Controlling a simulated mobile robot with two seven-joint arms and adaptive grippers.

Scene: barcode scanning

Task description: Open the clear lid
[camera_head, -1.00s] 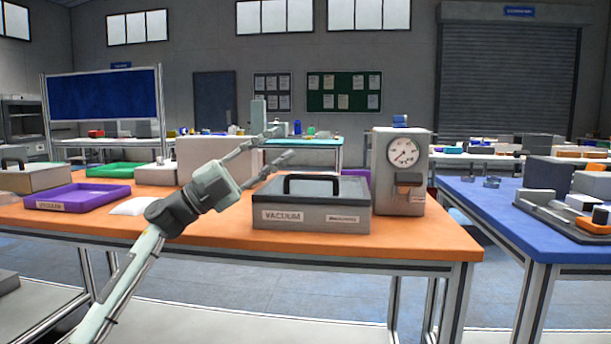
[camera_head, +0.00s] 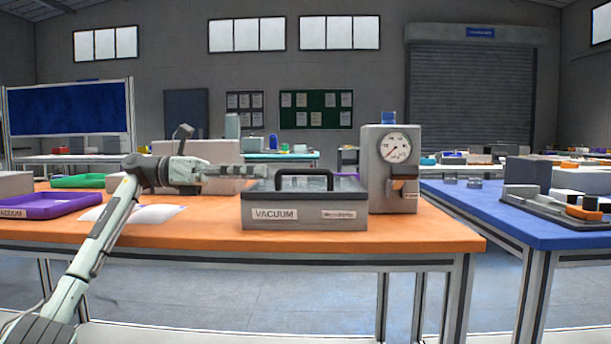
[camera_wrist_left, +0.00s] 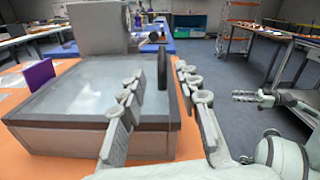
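The vacuum box (camera_head: 305,222) is a grey box with "VACUUM" on its front label. Its clear lid (camera_wrist_left: 80,100) lies flat and closed on top. A black arched handle (camera_head: 304,173) stands on the lid. My left gripper (camera_head: 246,173) is level with the handle, at the left side of the box. In the left wrist view, the two fingers of my left gripper (camera_wrist_left: 157,78) are spread apart, with the handle (camera_wrist_left: 163,70) showing between them, farther ahead. Contact cannot be seen. My right gripper (camera_wrist_left: 243,97) shows small at the right of the left wrist view; its finger state is unclear.
A gauge unit (camera_head: 391,180) stands right behind the box. A white pouch (camera_head: 140,214) and a purple tray (camera_head: 45,207) lie to the left on the orange table (camera_head: 420,238). The table's front strip is clear.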

